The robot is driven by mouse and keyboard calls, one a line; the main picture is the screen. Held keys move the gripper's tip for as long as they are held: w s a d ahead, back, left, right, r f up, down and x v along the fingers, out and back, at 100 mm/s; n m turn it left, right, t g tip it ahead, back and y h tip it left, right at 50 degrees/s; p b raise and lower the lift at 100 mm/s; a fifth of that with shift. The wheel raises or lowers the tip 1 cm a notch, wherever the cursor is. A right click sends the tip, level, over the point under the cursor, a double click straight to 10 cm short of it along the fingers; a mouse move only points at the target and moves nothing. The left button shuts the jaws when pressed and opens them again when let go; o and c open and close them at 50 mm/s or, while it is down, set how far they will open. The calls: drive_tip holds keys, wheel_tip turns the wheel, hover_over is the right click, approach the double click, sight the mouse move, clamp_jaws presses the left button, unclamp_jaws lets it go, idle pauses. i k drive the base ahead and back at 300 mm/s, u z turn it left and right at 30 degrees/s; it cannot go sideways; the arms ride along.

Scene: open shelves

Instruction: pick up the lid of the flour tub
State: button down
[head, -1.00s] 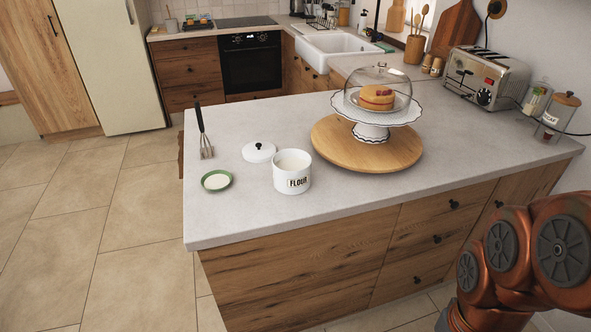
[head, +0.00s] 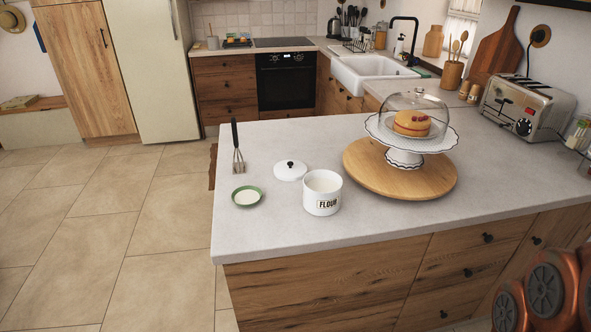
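The flour tub (head: 322,195) is a white canister with a dark FLOUR label. It stands open on the pale counter, and white contents show at its top. Its white lid (head: 291,171) with a black knob lies flat on the counter, behind and to the left of the tub, knob up. Orange and grey links of my arm show at the lower right corner. My gripper is outside the view.
A green dish (head: 247,196) and a whisk (head: 238,152) are left of the lid. A round wooden board (head: 432,187) with a cake stand (head: 405,158) and glass dome stands to the right. A toaster (head: 526,107) is farther right. The counter's front (head: 270,245) is clear.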

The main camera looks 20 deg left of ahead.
sight(287, 170)
drive_tip(key=u, duration=0.5)
drive_tip(key=k, duration=1.25)
drive_tip(key=u, duration=1.55)
drive_tip(key=i, duration=1.65)
drive_tip(key=u, duration=0.35)
drive_tip(key=i, duration=1.3)
drive_tip(key=z, duration=1.45)
drive_tip(key=i, duration=0.8)
drive_tip(key=z, duration=1.05)
drive_tip(key=i, duration=0.55)
